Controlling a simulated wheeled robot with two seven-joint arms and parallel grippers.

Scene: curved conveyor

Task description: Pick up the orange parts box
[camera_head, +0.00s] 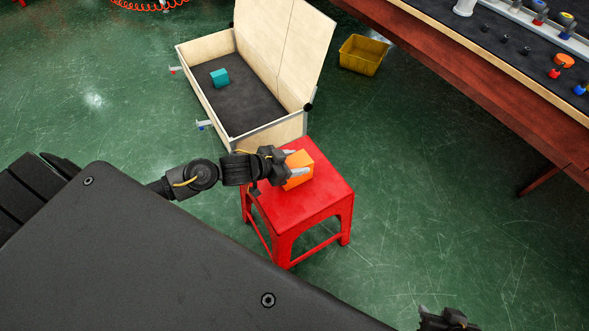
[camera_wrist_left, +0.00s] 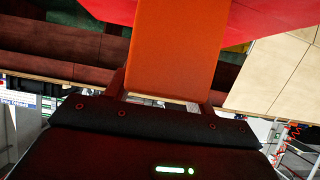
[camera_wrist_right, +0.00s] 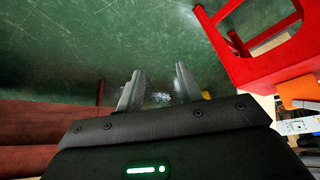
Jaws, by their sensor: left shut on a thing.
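The orange parts box (camera_head: 301,162) is at the top of the red stool (camera_head: 322,192), near its back left part. My left gripper (camera_head: 297,163) reaches in from the left and is shut on the box, one finger on each side. In the left wrist view the orange box (camera_wrist_left: 176,50) fills the space between the fingers, with red behind it. Whether the box still touches the stool is unclear. My right gripper (camera_wrist_right: 158,88) is open and empty over the green floor; only a bit of it shows at the bottom of the head view (camera_head: 445,318).
An open wooden crate (camera_head: 190,82) with a raised lid stands behind the stool, holding a teal box (camera_head: 219,77). A yellow bin (camera_head: 362,55) is on the floor at the back. A red-brown table (camera_head: 500,85) with small parts is at upper right. Floor right of the stool is clear.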

